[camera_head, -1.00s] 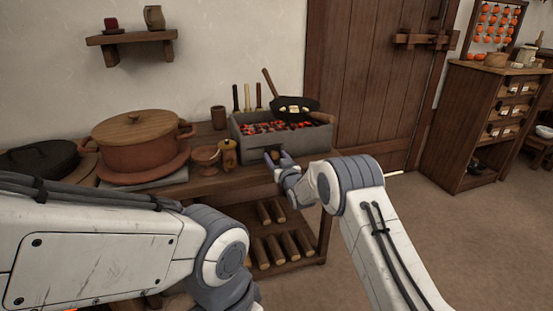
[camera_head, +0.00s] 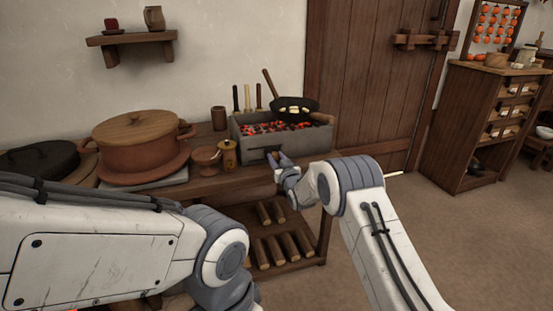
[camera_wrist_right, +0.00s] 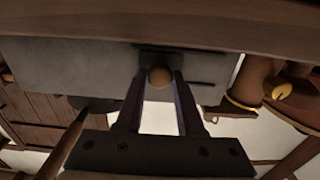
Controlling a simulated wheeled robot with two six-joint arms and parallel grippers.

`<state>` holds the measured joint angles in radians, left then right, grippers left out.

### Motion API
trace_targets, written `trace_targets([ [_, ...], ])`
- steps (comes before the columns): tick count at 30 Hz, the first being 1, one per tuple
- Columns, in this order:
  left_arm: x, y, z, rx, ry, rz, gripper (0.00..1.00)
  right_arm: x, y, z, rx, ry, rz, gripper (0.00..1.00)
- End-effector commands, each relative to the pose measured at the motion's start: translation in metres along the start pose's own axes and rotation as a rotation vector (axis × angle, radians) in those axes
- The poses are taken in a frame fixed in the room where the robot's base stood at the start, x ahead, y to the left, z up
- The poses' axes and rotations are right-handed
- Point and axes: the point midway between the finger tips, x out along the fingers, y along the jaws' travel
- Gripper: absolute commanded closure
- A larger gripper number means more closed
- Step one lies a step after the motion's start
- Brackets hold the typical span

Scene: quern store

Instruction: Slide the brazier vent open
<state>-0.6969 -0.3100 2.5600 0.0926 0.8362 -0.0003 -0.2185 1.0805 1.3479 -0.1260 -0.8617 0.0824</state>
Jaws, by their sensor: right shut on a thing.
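The brazier (camera_head: 249,148) is a grey box of glowing coals on the wooden bench, with its front face toward me. My right gripper (camera_head: 280,156) is at that face. In the right wrist view, the fingers of my right gripper (camera_wrist_right: 160,82) are shut around a small round brown vent knob (camera_wrist_right: 160,75). A dark strip of the vent (camera_wrist_right: 205,65) runs along the grey face beside the knob; how far it is open is hard to tell. My left arm crosses the lower left of the head view, but its gripper is out of view.
A dark pan (camera_head: 294,111) sits on the brazier's right end. A yellow-brown jar (camera_head: 229,155) and a clay bowl (camera_head: 206,155) stand just left of it. A large lidded pot (camera_head: 134,146) is farther left. Logs (camera_head: 272,250) lie on the shelf below.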

Motion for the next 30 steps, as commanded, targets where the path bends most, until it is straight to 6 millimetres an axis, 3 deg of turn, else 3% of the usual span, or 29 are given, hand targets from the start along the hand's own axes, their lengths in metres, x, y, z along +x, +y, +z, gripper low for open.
trace_targets([
  [22,0.000,0.000,0.000,0.000,0.000,0.000,0.50,0.000,-0.001,0.001,0.000,-0.001,-0.001,1.00],
  [30,0.007,-0.001,0.000,0.000,0.000,0.000,0.50,0.000,-0.044,0.002,-0.001,-0.001,-0.007,1.00],
])
